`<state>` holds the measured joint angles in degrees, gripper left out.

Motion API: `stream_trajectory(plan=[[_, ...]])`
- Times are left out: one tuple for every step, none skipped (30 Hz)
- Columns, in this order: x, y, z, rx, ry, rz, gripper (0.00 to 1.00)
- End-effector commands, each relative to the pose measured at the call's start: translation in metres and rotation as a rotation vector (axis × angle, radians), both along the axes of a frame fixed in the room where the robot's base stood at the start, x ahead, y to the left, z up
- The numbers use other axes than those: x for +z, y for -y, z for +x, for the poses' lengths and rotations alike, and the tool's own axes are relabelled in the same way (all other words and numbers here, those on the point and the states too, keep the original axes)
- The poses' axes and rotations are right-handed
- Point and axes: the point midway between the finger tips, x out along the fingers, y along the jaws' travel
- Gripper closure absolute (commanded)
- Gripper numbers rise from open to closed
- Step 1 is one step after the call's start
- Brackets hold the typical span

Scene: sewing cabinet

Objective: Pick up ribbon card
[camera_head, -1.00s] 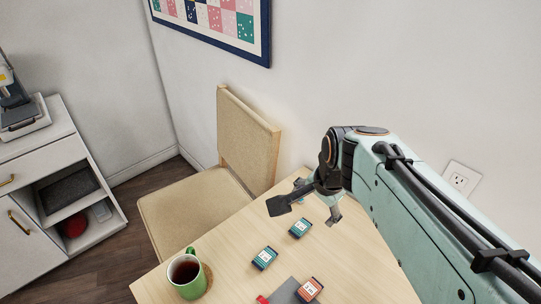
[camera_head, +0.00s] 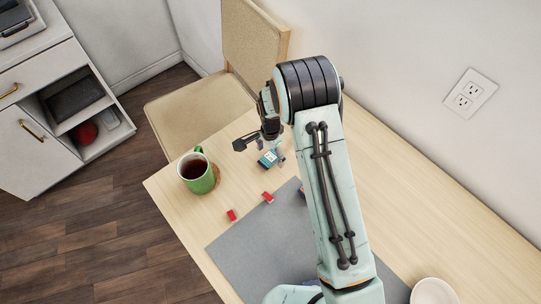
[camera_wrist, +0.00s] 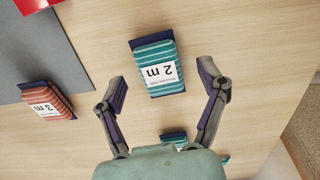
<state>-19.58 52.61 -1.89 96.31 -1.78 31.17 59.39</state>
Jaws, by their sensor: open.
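A teal striped ribbon card (camera_wrist: 157,65) with a white "2 m" label lies on the table, just ahead of and between my spread fingertips in the wrist view. The same teal colour shows on a card (camera_head: 268,159) beneath my gripper in the head view. My gripper (camera_wrist: 163,82) is open and empty; it also shows in the head view (camera_head: 262,146), partly hidden by my arm. A second teal card (camera_wrist: 174,137) lies closer to the palm, mostly covered by it. An orange-red striped card (camera_wrist: 47,101) marked "3 m" lies at the left.
A green mug (camera_head: 198,176) of dark drink stands left of my gripper. A grey mat (camera_head: 245,250) covers the front of the table. Two small red items (camera_head: 232,215) (camera_head: 267,197) lie near its edge. A white bowl (camera_head: 434,291) is at lower right; a chair (camera_head: 200,112) stands behind.

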Motion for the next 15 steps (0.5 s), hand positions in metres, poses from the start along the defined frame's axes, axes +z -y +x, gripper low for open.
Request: stream_trajectory(plan=[[-0.0039, -0.0001, 0.0001, 0.000, 0.000, 0.000, 0.27], [-0.0054, -0.0001, 0.0002, 0.000, 0.001, 0.000, 0.27], [-0.0068, -0.0002, 0.0003, 0.000, 0.001, 0.000, 0.27], [-0.0074, -0.0001, 0.0003, 0.000, 0.001, 0.000, 0.27], [-0.0077, -0.0001, 0.0003, 0.000, 0.002, 0.001, 0.27], [-0.0077, 0.0000, 0.0004, 0.000, 0.002, 0.001, 0.27], [-0.0076, -0.0001, 0.0005, 0.000, 0.002, 0.001, 0.27], [-0.0075, -0.0001, 0.0005, 0.000, 0.002, 0.001, 0.27], [-0.0074, 0.0000, 0.0004, 0.000, 0.002, 0.001, 0.27], [-0.0074, 0.0000, 0.0004, 0.000, 0.002, 0.001, 0.27], [-0.0073, 0.0000, 0.0004, 0.000, 0.002, 0.001, 0.37], [-0.0073, 0.0000, 0.0004, 0.000, 0.002, 0.001, 0.49], [-0.0072, 0.0000, 0.0003, 0.000, 0.001, 0.000, 0.58], [-0.0072, 0.0000, 0.0003, 0.000, 0.001, 0.000, 0.68], [-0.0072, 0.0000, 0.0003, 0.000, 0.001, 0.000, 0.78]])
